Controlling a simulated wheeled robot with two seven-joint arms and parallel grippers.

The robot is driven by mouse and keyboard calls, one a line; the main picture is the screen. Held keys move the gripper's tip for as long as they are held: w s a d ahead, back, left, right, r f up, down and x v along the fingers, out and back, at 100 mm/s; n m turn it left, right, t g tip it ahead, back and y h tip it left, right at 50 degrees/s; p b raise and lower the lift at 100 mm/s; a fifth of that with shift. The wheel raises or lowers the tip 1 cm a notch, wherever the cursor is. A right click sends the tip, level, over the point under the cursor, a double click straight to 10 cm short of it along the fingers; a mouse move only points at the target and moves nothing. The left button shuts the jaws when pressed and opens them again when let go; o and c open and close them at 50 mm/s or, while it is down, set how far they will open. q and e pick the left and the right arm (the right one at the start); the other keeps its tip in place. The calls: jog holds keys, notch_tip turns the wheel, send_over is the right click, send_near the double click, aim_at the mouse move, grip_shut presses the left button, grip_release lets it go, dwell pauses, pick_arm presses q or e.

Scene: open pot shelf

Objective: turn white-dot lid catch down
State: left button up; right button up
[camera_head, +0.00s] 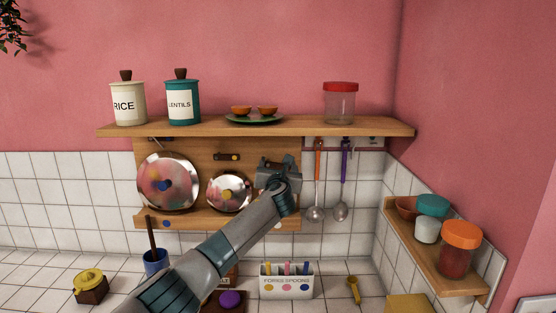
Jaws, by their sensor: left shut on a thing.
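My left gripper (278,165) is at the right end of the wooden lid rack (205,145), just under the upper shelf. It is shut on what appears to be the white-dot lid catch. The gripper hides that catch, its dot and anything right behind it, so I cannot tell its angle. Left of it, a small lid with a yellow knob (229,192) and a larger lid with a blue knob (167,182) stand on the rack. A dark catch (227,157) lies level above the small lid. Another catch (161,140) is above the large lid. My right gripper is not in view.
The upper shelf (300,126) bears canisters, a green plate and a red-lidded jar. Below my arm stands a white cutlery box (286,284). A side shelf (445,265) holds jars.

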pick_arm(q)
jog(key=m+p, duration=0.3)
jog(key=p, duration=0.1)
jog(key=shift+f, duration=0.2)
jog(key=shift+f+m+p, duration=0.3)
jog(key=shift+m+p, duration=0.5)
jog(key=shift+f+m, duration=0.2)
jog(key=shift+m, duration=0.1)
jog(key=o, duration=1.5)
jog(key=shift+s, duration=0.2)
